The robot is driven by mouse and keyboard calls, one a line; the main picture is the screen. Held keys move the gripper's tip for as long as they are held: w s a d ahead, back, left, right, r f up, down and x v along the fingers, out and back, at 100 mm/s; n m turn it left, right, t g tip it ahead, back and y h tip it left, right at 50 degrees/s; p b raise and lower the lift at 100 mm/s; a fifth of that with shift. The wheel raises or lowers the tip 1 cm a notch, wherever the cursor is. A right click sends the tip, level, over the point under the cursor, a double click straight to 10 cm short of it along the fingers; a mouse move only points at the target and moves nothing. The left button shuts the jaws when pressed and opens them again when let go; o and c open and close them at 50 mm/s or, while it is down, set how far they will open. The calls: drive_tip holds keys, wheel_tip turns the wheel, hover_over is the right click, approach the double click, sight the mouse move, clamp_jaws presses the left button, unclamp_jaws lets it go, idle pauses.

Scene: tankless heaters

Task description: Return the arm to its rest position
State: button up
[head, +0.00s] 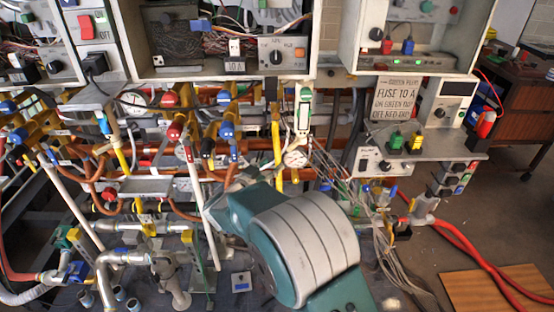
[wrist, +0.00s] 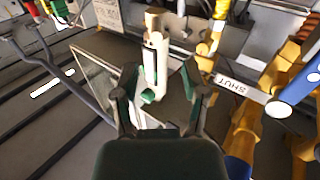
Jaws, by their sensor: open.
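My gripper (wrist: 157,78) is in the wrist view, its two dark fingers spread apart. A narrow white fitting (wrist: 160,58) with a green strip and a tan top shows between the fingers; I cannot tell whether it is touched or stands beyond them. In the head view my arm (head: 305,240), teal with a grey ribbed cover, rises at the lower middle in front of the pipework. My gripper cannot be made out in that view.
Dense pipes and valves (head: 170,130) fill the left and middle. Open electrical boxes (head: 225,45) hang above. A shelf (head: 460,148) juts out at right. Red hoses (head: 460,240) and loose cables (head: 385,250) lie at lower right. In the wrist view, a yellow pipe (wrist: 245,125) stands close at right.

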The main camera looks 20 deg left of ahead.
idle(0.4)
drive_tip(key=w+d+r+n+g+y, duration=0.25)
drive_tip(key=d+r+y, duration=0.45)
drive_tip(key=d+r, duration=0.6)
drive_tip(key=s+d+r+n+g+y, duration=0.2)
drive_tip(key=s+d+r+g, duration=0.1)
drive_tip(key=s+d, duration=0.5)
drive_tip(key=s+d+f+m+g+h, duration=0.1)
drive_tip(key=s+d+f+g+h, duration=0.1)
drive_tip(key=s+d, duration=0.8)
drive_tip(key=s+d+f+m+g+h, duration=0.1)
drive_tip(key=s+d+f+g+h, duration=0.2)
drive_tip(key=s+d, duration=0.7)
drive_tip(key=s+f+g, duration=0.1)
drive_tip(key=s+f, duration=0.1)
drive_tip(key=s, duration=0.1)
drive_tip(key=shift+s+f+m, duration=0.25)
drive_tip(key=shift+f+m, duration=0.1)
drive_tip(key=shift+g, duration=0.25)
